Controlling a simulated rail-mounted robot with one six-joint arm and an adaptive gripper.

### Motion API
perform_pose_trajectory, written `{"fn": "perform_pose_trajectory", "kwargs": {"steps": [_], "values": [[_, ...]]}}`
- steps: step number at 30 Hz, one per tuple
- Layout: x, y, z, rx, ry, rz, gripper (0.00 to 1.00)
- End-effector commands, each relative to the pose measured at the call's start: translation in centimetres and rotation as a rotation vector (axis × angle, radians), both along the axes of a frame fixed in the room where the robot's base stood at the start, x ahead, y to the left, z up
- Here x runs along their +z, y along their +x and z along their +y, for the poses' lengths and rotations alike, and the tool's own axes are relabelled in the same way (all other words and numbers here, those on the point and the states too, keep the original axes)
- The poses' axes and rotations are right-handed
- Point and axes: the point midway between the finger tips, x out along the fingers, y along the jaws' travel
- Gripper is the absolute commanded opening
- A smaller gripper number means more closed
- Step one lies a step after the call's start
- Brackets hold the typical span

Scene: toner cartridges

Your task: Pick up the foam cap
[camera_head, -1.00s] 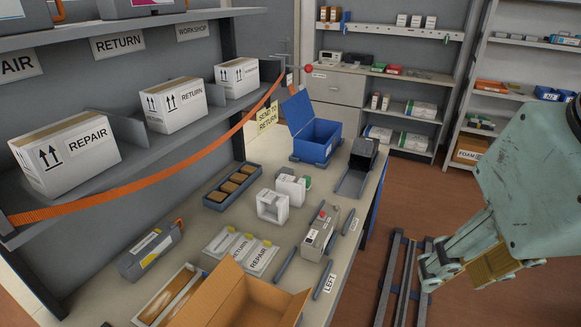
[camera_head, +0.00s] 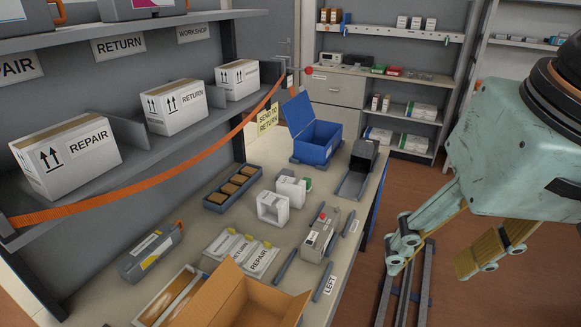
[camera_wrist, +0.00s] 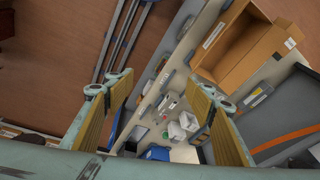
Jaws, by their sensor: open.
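Two white blocky pieces that look like foam caps lie close together on the workbench (camera_head: 225,222). The nearer white cap (camera_head: 272,208) shows a hollow; the farther white cap (camera_head: 290,190) is just behind it, with a small green thing beside it. Both also show small in the wrist view, as a white cap (camera_wrist: 176,132) and another white cap (camera_wrist: 187,121). My gripper (camera_head: 432,260) is open and empty, right of the bench over the floor rails and well away from the caps. In the wrist view, its fingers (camera_wrist: 158,108) are spread wide.
An open cardboard box (camera_head: 240,300) stands at the bench's near end. A blue open bin (camera_head: 315,140), a dark tray (camera_head: 357,172) and a grey cartridge device (camera_head: 318,240) are around the caps. An orange strap (camera_head: 160,175) hangs along the shelf.

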Motion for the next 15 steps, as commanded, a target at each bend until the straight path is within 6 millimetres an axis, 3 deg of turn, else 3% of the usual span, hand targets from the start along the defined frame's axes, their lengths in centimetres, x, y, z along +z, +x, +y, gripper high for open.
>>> {"fn": "perform_pose_trajectory", "kwargs": {"steps": [15], "values": [[-0.2, 5.6, 4.3, -0.128, 0.182, 0.132, 0.5]]}}
